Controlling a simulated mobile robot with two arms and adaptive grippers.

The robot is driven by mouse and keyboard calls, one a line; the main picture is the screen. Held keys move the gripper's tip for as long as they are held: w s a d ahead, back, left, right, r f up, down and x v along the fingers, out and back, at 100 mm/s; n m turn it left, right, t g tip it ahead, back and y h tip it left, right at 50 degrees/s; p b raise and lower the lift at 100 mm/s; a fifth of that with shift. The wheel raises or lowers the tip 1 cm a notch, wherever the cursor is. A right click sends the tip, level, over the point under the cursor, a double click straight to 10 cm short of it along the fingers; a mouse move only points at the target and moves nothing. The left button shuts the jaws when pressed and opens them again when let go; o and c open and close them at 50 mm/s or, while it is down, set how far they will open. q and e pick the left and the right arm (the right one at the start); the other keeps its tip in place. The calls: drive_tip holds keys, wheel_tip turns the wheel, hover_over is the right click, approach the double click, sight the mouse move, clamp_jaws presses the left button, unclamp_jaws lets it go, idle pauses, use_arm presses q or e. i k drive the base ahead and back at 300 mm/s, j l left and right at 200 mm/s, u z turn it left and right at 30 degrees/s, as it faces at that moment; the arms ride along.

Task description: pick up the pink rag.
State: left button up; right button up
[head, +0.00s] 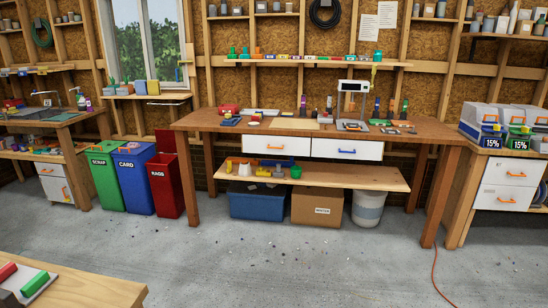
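I cannot make out a pink rag anywhere in the head view. A red bin (165,187) marked RAGS stands on the floor left of the middle workbench, its lid raised and its inside hidden. Neither of my grippers shows in this view.
A wooden workbench (212,123) with a printer (352,101) stands at the middle. Green (106,183) and blue (138,184) bins stand left of it. A wooden table corner (92,287) is at the near left. An orange cable (436,275) lies at right. The middle floor holds only small scraps.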

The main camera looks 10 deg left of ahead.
sight(131, 145)
drive_tip(key=i, duration=1)
drive_tip(key=i+u, duration=0.15)
drive_tip(key=i, duration=0.8)
drive_tip(key=i+j+u, duration=0.15)
drive_tip(key=i+u, duration=0.7)
drive_tip(key=i+l+u, duration=0.1)
drive_tip(key=i+u, duration=0.35)
drive_tip(key=i+l+u, duration=0.2)
drive_tip(key=u, duration=0.25)
drive_tip(key=i+j+u, duration=0.1)
drive_tip(key=i+u, duration=0.15)
drive_tip(key=i, duration=0.7)
drive_tip(key=i+u, duration=0.3)
drive_tip(key=i, duration=0.65)
drive_tip(key=i+z, duration=0.2)
drive_tip(key=i, duration=0.45)
drive_tip(key=i+j+z, duration=0.2)
drive_tip(key=i, duration=0.45)
